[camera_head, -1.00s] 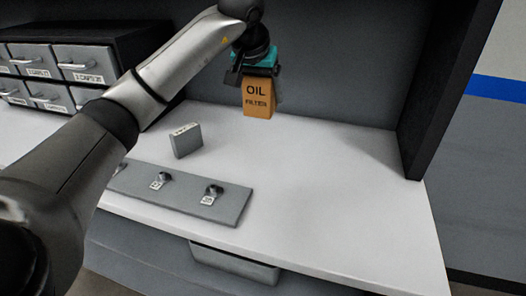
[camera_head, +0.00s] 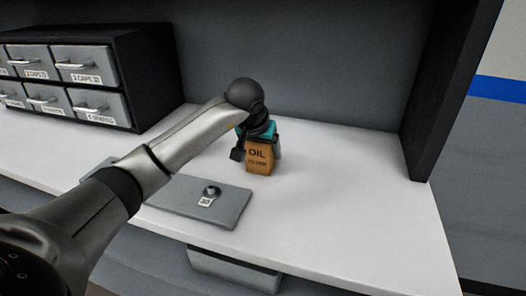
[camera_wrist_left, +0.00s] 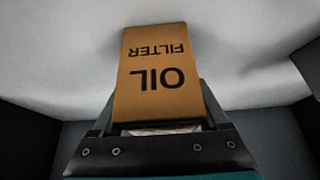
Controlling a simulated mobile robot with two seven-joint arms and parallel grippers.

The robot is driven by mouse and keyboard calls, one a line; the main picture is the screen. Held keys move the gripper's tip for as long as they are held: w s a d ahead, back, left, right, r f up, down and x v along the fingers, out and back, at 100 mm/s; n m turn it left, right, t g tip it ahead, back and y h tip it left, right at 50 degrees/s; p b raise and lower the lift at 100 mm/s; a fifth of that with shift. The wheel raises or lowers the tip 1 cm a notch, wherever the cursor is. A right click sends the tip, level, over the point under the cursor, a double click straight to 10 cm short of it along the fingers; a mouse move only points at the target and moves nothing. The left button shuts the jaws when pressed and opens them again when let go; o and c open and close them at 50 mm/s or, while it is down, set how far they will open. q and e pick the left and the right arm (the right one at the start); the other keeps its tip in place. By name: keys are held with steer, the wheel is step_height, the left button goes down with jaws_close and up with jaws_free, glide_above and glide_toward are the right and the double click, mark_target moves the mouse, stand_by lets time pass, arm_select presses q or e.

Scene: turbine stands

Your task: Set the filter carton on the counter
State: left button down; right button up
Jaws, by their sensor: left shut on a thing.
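The filter carton (camera_head: 258,161) is an orange-brown box marked OIL FILTER. In the head view it is upright over the white counter (camera_head: 330,190), just behind the right end of the grey plate; whether its base touches the counter I cannot tell. My left gripper (camera_head: 260,146) is shut on its upper part from above. In the left wrist view the carton (camera_wrist_left: 156,75) fills the space between the fingers, with the pale counter beyond it. My right gripper is not in view.
A grey plate (camera_head: 225,208) with a labelled fitting (camera_head: 210,194) lies in front of the carton. A labelled drawer cabinet (camera_head: 110,72) stands at the back left. A dark side panel (camera_head: 440,100) bounds the right. The counter right of the carton is clear.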

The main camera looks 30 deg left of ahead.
arm_select(q)
steer(key=shift+c, duration=1.8)
jaws_free()
steer(key=shift+f, duration=0.15)
steer(key=o, duration=0.4)
steer(key=shift+c, duration=0.2)
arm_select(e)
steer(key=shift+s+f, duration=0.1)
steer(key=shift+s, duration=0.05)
arm_select(q)
steer(key=shift+s+r, duration=0.1)
steer(key=shift+r, duration=0.5)
steer(key=p+v, duration=0.2)
steer(key=v, duration=0.9)
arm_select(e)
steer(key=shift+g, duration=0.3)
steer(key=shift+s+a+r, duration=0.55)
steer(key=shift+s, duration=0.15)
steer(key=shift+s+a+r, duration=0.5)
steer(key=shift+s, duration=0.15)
arm_select(q)
steer(key=shift+s+r, duration=0.1)
steer(key=shift+s, duration=0.05)
